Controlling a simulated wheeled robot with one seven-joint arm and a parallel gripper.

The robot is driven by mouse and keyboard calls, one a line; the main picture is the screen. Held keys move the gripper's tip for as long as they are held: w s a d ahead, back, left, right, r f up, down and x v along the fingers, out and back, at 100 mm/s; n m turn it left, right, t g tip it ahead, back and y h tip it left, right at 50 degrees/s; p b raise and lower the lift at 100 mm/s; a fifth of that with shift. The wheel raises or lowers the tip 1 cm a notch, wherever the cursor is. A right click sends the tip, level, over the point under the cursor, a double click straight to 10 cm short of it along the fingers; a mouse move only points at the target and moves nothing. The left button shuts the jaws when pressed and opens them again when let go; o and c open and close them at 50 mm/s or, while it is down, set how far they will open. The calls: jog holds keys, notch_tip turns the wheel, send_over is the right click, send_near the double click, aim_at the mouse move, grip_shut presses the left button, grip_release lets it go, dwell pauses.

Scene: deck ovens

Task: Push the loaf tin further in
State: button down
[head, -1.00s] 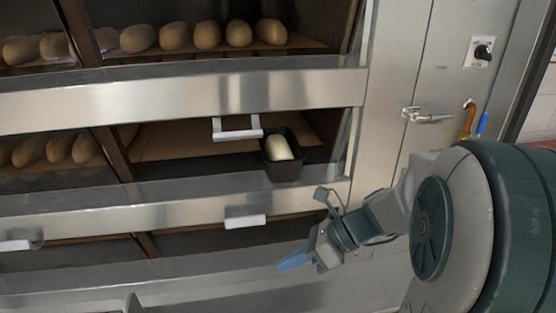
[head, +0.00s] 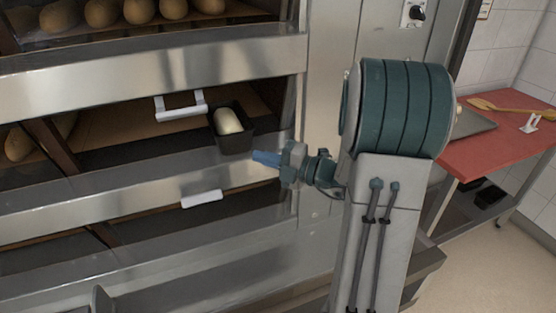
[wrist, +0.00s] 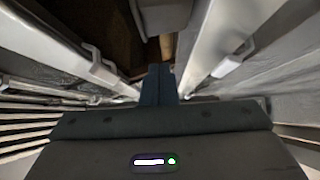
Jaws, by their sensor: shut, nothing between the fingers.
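The black loaf tin (head: 236,144) holds a pale loaf (head: 228,121) and sits at the front right of the middle oven deck, near the opening's right end. My gripper (head: 262,157), with blue fingers, is in front of the oven, slightly below and right of the tin in the head view. It looks apart from the tin. In the wrist view the fingers (wrist: 158,82) are together and empty, pointing toward the deck opening. A grey block shape (wrist: 160,14) at the top of that view is probably the tin; its edges are cut off.
A white handle (head: 181,105) hangs just left of the tin, and another (head: 202,199) is on the panel below. Loaves (head: 139,11) fill the deck above. A red table (head: 500,140) stands at the right.

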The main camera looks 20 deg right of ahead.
aim_at(245, 139)
jog(key=w+a, duration=0.1)
jog(key=w, duration=0.2)
jog(key=w+a, duration=0.1)
jog(key=w, duration=0.1)
jog(key=shift+w+a, duration=0.15)
jog(key=shift+a, duration=0.15)
jog(key=shift+w, duration=0.65)
jog(key=shift+w+r+p, duration=0.15)
jog(key=shift+w+p, duration=0.2)
jog(key=shift+p, duration=0.15)
jog(key=shift+w+p, duration=0.7)
jog(key=shift+w, duration=0.8)
jog(key=shift+s, duration=0.15)
